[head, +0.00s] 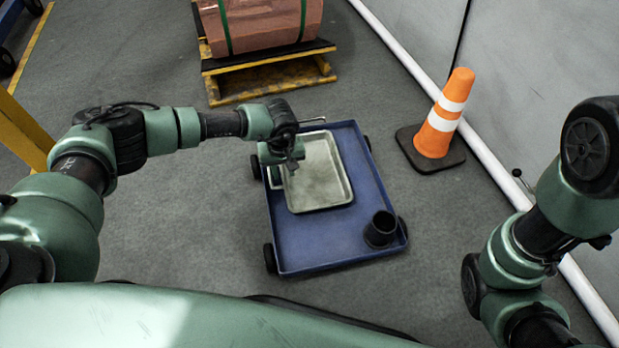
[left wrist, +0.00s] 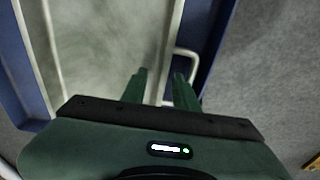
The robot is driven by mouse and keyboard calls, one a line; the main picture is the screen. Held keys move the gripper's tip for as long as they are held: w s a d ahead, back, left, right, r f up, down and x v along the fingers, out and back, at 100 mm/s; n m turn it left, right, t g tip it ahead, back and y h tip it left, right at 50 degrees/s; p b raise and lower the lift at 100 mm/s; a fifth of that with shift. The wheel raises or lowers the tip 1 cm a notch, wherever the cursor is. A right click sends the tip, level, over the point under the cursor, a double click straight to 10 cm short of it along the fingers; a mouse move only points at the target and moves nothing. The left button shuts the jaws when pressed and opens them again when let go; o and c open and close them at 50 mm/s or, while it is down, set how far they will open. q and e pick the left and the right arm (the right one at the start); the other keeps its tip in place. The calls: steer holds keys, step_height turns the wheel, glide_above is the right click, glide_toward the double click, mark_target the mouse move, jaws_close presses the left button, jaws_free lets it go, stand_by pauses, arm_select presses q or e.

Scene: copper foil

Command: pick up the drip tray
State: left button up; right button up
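The drip tray (head: 322,172) is a shallow, pale metal tray with a raised rim, lying on a blue cart (head: 372,185). In the left wrist view the tray (left wrist: 100,45) fills the upper left, with a thin handle loop (left wrist: 194,62) on its side. My left gripper (head: 287,168) is at the tray's left edge. In the left wrist view its fingers (left wrist: 160,78) are apart, with the tray's rim running between them near the handle. I cannot tell whether either finger touches it. My right arm shows at the right, but its gripper is out of view.
A black cup (head: 381,229) stands at the cart's near right corner. An orange-and-white cone (head: 442,115) on a dark base stands right of the cart. A copper roll (head: 262,22) rests on a yellow pallet (head: 268,80) behind. Grey floor is clear left of the cart.

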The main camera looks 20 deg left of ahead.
arm_select(q)
steer(key=shift+f, duration=0.25)
jaws_close()
steer(key=shift+w, duration=0.1)
stand_by(1.2)
